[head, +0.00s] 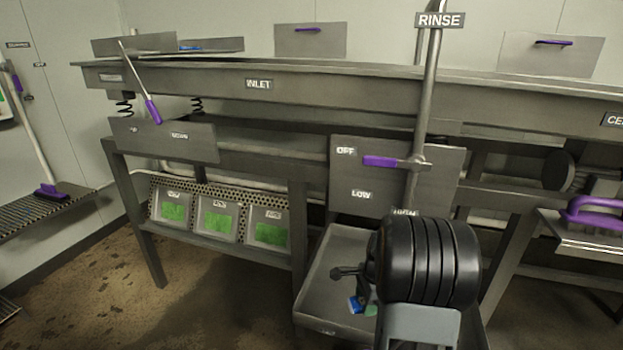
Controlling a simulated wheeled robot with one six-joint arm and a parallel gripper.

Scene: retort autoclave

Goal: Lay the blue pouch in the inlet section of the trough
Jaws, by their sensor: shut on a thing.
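The blue pouch (355,304) shows as a small blue and white patch low in the head view, above or in a grey tray. My gripper (360,296) is right at it, pointing down, and is shut on it; the fingertips are small and dark, and my thick black arm hides part of the area. I cannot tell whether the pouch still touches the tray. The trough (180,78) is a long grey metal channel across the upper picture. Its inlet section carries the INLET label (259,84). The trough's floor is mostly hidden behind its front wall.
A grey tray (318,290) holds a green item (371,310) beside the pouch. A panel with a purple lever (380,161) and the RINSE pipe (430,80) stand behind my arm. Another purple-handled lever (153,111) rises at the left. Several green-filled bins (218,220) sit below.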

